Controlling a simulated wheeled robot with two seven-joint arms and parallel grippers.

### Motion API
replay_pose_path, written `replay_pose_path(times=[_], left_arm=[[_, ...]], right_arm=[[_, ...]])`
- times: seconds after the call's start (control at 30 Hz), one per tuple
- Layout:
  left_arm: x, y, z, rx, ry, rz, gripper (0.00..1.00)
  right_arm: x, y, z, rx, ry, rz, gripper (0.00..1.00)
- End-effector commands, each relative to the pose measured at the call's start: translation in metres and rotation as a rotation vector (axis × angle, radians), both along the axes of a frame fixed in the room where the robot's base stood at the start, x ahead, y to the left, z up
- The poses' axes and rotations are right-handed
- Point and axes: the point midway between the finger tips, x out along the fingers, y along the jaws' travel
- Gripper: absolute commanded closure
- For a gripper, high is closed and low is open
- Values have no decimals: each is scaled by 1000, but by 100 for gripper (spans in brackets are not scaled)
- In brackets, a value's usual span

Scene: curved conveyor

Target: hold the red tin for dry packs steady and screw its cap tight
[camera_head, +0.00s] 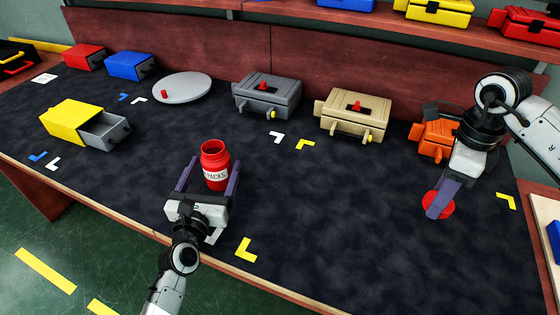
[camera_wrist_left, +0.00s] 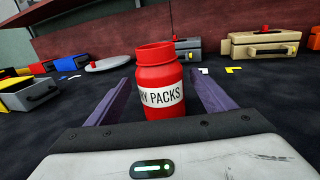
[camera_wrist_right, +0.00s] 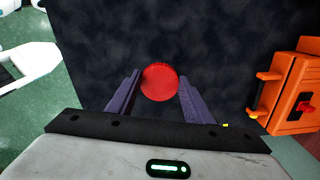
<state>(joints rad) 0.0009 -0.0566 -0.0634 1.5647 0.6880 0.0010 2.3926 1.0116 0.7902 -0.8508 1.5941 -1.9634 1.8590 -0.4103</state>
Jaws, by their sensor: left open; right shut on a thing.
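The red tin (camera_head: 215,161) with a white "PACKS" label stands upright and uncapped on the dark table mat. It also shows in the left wrist view (camera_wrist_left: 161,78), its label reading "RY PACKS". My left gripper (camera_head: 208,176) is open, its purple fingers on either side of the tin with gaps showing beside it. The round red cap (camera_head: 438,205) is at the right of the mat, at the fingertips of my right gripper (camera_head: 440,204). In the right wrist view the cap (camera_wrist_right: 159,82) is between the fingers of my right gripper (camera_wrist_right: 159,88), which is shut on it. I cannot tell whether the cap touches the mat.
An orange case (camera_head: 433,139) stands close behind my right gripper. A tan case (camera_head: 355,116), a grey case (camera_head: 267,95), a grey round plate (camera_head: 182,87) and a yellow box with an open drawer (camera_head: 74,118) stand farther back and left. The mat between the tin and cap is clear.

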Motion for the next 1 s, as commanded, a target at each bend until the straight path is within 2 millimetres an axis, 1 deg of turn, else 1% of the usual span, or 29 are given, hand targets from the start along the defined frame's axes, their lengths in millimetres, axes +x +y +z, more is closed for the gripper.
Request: replay_pose_path(times=[0.33,0.6,0.87,1.0], left_arm=[[1,0,0,-1,0,0,24],[1,0,0,0,0,0,69],[1,0,1,0,-1,1,69],[1,0,7,0,-1,1,69]], right_arm=[[0,0,0,0,0,0,74],[0,0,0,0,0,0,74],[0,0,1,0,0,0,74],[0,0,6,0,0,0,74]])
